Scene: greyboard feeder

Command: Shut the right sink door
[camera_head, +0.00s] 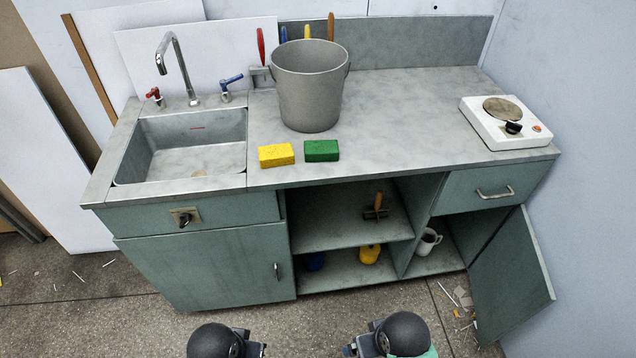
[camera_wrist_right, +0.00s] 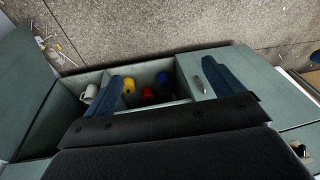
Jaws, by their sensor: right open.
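The right sink door (camera_head: 512,278) is a grey-green panel at the right end of the sink cabinet (camera_head: 345,178). It stands wide open, swung out toward the front right. In the right wrist view the open door (camera_wrist_right: 22,85) is at the left. My right gripper (camera_wrist_right: 162,74) is open and empty, its two dark blue fingers spread in front of the cabinet, apart from the door. In the head view only dark rounded parts of my arms show at the bottom edge, and my left gripper's fingers are out of the picture.
The left cabinet door (camera_head: 205,270) is shut. A bucket (camera_head: 309,88), two sponges and a hotplate (camera_head: 506,122) stand on the counter. Debris lies near the open door; a wall stands right.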

